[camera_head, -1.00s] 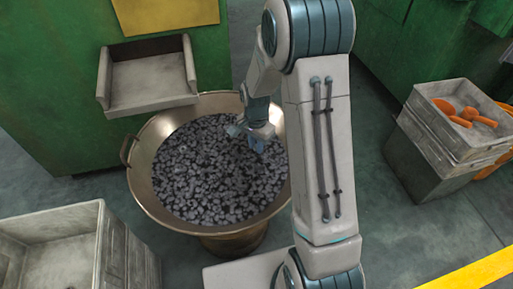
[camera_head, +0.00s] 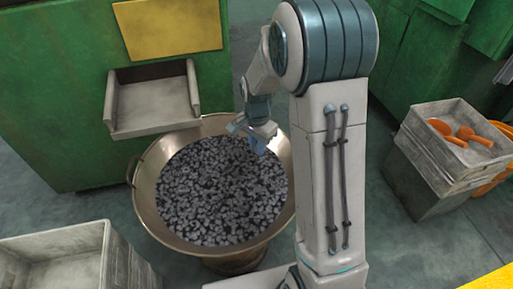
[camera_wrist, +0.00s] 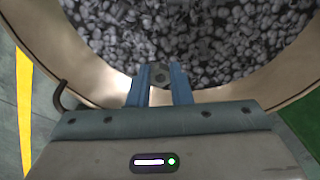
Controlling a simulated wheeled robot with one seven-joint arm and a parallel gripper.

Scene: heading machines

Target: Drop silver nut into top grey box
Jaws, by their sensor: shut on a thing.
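My gripper (camera_head: 252,140) is above the far right part of a wide copper-coloured bowl (camera_head: 150,202) full of silver nuts (camera_head: 215,195). In the wrist view its blue fingers (camera_wrist: 160,84) are close together, shut on a small grey nut (camera_wrist: 160,75) that shows between them. The bowl's rim (camera_wrist: 110,85) and the heaped nuts (camera_wrist: 200,40) lie below the fingers. A grey box (camera_head: 452,150) at the right sits on top of another grey box (camera_head: 425,190) and holds orange tools.
A green machine (camera_head: 60,100) with a grey chute (camera_head: 150,122) stands behind the bowl. Another grey box (camera_head: 112,262) is at the lower left. Green cabinets (camera_head: 420,55) stand at the back right. Floor is clear between bowl and right boxes.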

